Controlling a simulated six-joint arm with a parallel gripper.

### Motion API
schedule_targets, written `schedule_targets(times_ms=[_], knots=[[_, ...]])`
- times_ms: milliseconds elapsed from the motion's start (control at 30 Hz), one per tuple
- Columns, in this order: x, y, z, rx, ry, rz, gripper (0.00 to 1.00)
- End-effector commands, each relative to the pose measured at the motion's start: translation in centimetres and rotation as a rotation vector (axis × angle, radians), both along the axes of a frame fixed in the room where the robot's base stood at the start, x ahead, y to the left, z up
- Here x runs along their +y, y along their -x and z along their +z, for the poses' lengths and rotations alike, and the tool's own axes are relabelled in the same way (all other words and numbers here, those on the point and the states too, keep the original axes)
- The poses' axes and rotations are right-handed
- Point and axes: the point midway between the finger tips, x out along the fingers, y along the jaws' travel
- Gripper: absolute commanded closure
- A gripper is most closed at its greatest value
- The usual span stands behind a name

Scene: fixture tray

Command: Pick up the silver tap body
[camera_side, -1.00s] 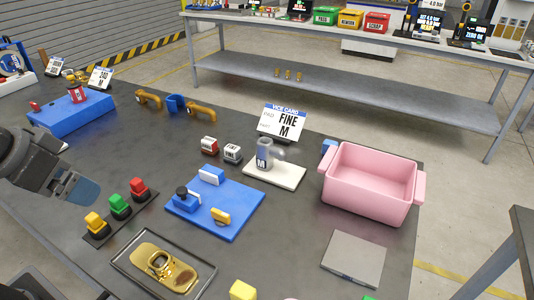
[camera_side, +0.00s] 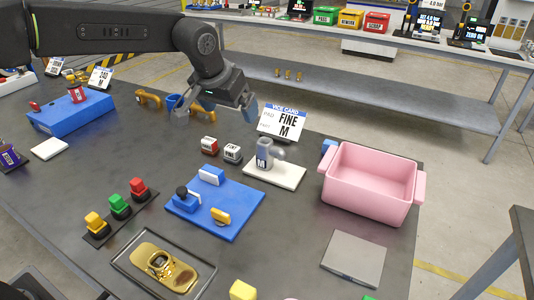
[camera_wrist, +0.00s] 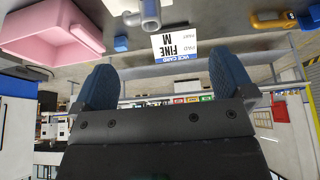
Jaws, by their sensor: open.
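In the wrist view the silver tap body (camera_wrist: 150,14) shows at the top edge, partly cut off. My gripper (camera_side: 217,112) is in the air to the left of and above the tap body, apart from it. Its blue-padded fingers are spread and empty, as the wrist view also shows (camera_wrist: 163,88).
A card reading FINE M (camera_side: 281,122) stands just behind the tap. A pink bin (camera_side: 370,182) is to its right. A blue fixture plate (camera_side: 235,212) and two small labelled blocks (camera_side: 232,152) lie to its left. A grey plate (camera_side: 354,260) lies in front of the bin.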

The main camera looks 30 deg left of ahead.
Motion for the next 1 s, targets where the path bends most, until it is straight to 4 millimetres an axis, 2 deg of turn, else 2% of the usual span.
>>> schedule_targets(times_ms=[33, 100, 300, 467, 733, 1000], knots=[[-1.1, -1.5, -1.4, 0.008, -0.002, -0.002, 0.0], [-2.2, -3.0, -2.7, 0.009, -0.002, -0.002, 0.0], [-3.9, -5.1, -4.9, 0.01, -0.003, 0.0, 0.0], [-4.0, -6.0, -6.7, 0.012, -0.004, 0.002, 0.0], [-4.0, -8.1, -11.3, 0.012, -0.004, 0.002, 0.0], [-4.0, -9.1, -13.2, 0.01, -0.003, 0.001, 0.0]])
